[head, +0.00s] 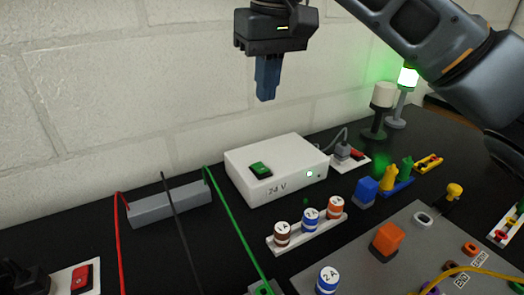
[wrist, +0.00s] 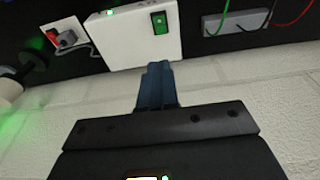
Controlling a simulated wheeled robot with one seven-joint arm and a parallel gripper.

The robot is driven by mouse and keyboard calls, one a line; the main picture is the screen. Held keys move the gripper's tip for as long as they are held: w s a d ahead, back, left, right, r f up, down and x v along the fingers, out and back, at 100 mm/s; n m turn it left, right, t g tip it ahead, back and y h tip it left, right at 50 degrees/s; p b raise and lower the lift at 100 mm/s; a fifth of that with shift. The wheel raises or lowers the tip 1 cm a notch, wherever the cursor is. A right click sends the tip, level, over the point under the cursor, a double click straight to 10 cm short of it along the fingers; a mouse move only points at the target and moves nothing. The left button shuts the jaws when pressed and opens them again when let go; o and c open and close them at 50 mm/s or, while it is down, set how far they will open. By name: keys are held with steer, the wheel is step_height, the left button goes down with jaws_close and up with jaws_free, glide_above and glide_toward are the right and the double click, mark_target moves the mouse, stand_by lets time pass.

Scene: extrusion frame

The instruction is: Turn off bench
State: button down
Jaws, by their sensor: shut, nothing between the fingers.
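A white box marked 24 V (head: 277,170) stands on the black bench against the wall. In the wrist view the box (wrist: 128,35) and the green switch (wrist: 159,23) show upside down. My gripper (head: 266,98) has blue fingers pressed together and holds nothing. It hangs in the air above and behind the switch, near the wall. In the wrist view its fingertips (wrist: 154,66) point at the box's edge, close to the switch.
A red switch on a white plate with a plug (head: 350,157) sits right of the box; another red switch (head: 81,279) is at lower left. A lamp (head: 408,77) glows green at the back. Fuses (head: 310,220) stand in front. Red, black and green cables cross a grey block (head: 169,205).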

steer(key=shift+f, duration=0.1)
glide_toward(263, 168)
steer(key=f, duration=0.3)
steer(key=w+f, duration=0.1)
steer(key=f, duration=0.1)
steer(key=shift+a, duration=0.35)
steer(key=shift+s+f, duration=0.1)
steer(key=shift+f, duration=0.4)
